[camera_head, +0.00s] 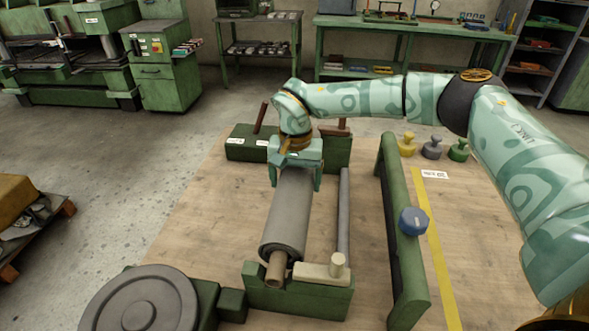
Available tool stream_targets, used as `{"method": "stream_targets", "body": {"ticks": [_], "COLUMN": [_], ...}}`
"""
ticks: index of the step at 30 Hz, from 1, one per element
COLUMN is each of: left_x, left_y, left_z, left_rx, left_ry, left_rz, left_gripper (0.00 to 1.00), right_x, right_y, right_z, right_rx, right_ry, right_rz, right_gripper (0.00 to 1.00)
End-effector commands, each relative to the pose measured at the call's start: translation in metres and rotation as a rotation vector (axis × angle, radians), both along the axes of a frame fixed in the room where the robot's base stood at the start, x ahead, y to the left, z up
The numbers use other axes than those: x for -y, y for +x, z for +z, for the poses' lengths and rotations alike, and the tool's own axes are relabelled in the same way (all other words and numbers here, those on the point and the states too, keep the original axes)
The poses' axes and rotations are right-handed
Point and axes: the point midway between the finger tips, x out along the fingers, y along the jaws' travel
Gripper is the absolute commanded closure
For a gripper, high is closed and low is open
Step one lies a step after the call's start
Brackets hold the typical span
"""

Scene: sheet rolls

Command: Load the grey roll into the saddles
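The grey roll (289,212) lies lengthwise on the bench, pointing away from me. Its brown core (276,267) sticks out at the near end and sits at the notch of the near green saddle block (300,297). The far green block (246,148) is behind the roll; the seat of the roll's far end is hidden by my gripper. My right gripper (296,180) points down over the far end of the roll, one finger on each side. I cannot tell whether the fingers press on it. My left gripper is out of view.
A thin grey bar (344,212) runs beside the roll. A green rail (398,230) with a blue knob (413,221) stands to its right. A round grey disc (142,303) is at front left. Yellow, grey and green knobbed pieces (432,148) stand at back right. The bench left of the roll is clear.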

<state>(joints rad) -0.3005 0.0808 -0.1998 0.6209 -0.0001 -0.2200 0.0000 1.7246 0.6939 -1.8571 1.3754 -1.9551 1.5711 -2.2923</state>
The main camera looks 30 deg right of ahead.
Motion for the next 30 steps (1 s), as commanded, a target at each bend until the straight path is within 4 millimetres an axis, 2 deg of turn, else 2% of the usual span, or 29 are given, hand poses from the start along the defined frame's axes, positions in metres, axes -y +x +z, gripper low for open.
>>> {"method": "stream_targets", "body": {"ticks": [3,12,27,28,30], "left_x": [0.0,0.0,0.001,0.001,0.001], "left_y": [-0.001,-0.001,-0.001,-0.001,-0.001], "left_z": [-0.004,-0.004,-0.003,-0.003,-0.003], "left_rx": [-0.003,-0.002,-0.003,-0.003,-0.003], "left_ry": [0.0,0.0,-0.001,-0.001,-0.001], "left_rz": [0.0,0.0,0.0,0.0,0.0], "left_gripper": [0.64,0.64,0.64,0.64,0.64], "right_x": [-0.001,-0.001,-0.001,0.0,0.0], "right_y": [0.002,0.002,0.002,0.0,0.0], "right_z": [-0.011,-0.011,-0.022,-0.026,-0.025], "right_rx": [0.006,0.008,0.007,0.001,0.001], "right_ry": [0.003,0.003,0.003,-0.001,-0.001], "right_rz": [-0.001,0.0,0.0,0.0,0.0], "right_gripper": [0.9,0.9,0.9,0.16,0.0]}}
